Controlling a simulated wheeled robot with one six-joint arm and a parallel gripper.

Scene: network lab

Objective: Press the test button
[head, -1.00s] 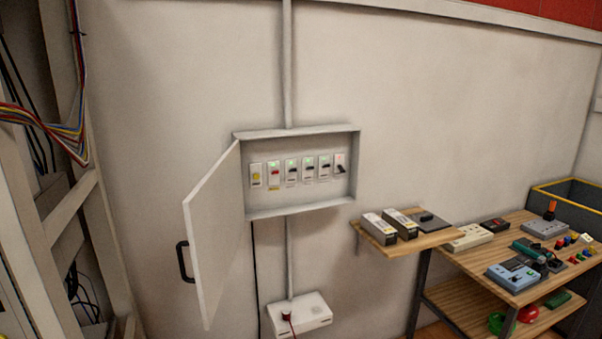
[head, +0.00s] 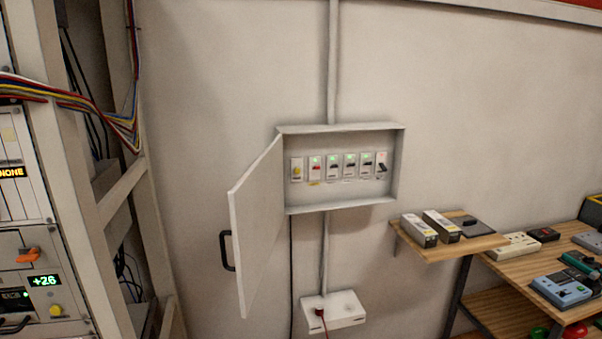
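A grey wall box (head: 399,165) hangs on the wall in the head view, its door (head: 258,225) swung open to the left. Inside is a row of several small modules. The leftmost module has a round yellow button (head: 297,171). The one beside it has a red switch (head: 316,168), and the others have dark levers, the rightmost one tilted. Green lights show on several of them. Another yellow button (head: 56,310) is on the rack at the lower left. I cannot read which button is labelled test. My gripper is not in view.
An equipment rack (head: 25,230) with displays and an orange handle stands at the left. A small shelf (head: 455,250) with two boxes and a wooden bench (head: 520,290) with devices are at the right. A white socket box (head: 345,308) is below the wall box.

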